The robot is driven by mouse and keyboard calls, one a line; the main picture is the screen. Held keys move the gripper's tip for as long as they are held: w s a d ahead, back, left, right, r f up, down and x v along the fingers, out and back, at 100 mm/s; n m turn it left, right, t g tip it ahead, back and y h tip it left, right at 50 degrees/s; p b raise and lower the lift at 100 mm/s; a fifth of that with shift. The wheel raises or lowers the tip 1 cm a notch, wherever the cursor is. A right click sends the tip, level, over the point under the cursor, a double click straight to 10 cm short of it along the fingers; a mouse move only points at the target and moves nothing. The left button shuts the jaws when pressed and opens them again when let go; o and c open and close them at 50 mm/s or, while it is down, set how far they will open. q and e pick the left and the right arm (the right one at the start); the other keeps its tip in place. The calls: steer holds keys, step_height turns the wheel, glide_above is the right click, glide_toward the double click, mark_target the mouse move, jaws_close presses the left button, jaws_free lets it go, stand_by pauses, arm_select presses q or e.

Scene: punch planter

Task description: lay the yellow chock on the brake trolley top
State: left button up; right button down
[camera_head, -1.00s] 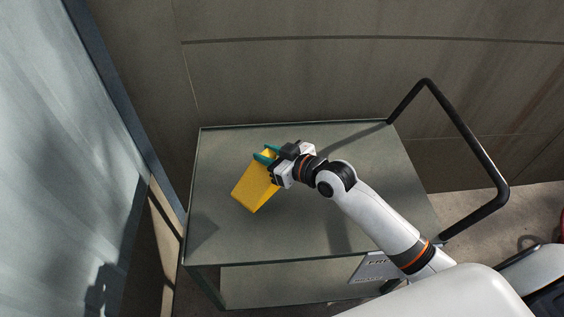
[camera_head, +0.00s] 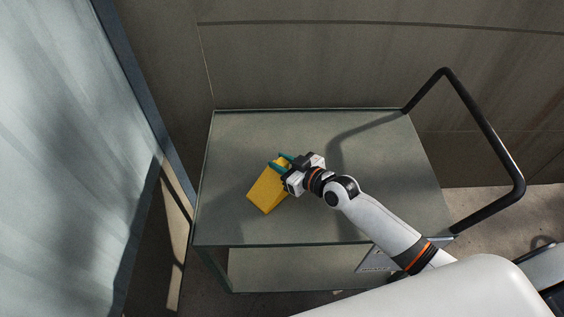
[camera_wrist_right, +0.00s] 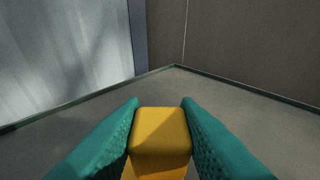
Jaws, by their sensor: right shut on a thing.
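The yellow chock (camera_head: 266,190) is in my right gripper (camera_head: 282,163), over the left-middle part of the brake trolley top (camera_head: 330,218). The right gripper's green fingers are shut on the chock's upper end, one on each side. In the right wrist view the chock (camera_wrist_right: 160,132) sits between both green fingertips. The chock is low over the top; I cannot tell whether its lower end touches the surface. The trolley top is a flat grey-green plate with a thin raised rim. My left gripper is not in view.
A black tube handle (camera_head: 490,130) rises at the trolley's right end. A dark panelled wall (camera_head: 330,60) stands behind the trolley, and a pale panel (camera_head: 60,150) is at the left. The trolley top around the chock is bare. A lower shelf (camera_head: 290,268) shows below.

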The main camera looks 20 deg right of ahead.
steer(key=shift+f, duration=0.1)
steer(key=c, duration=1.1)
jaws_free()
steer(key=shift+r, duration=0.25)
steer(key=v, duration=1.2)
steer(key=shift+f, duration=0.1)
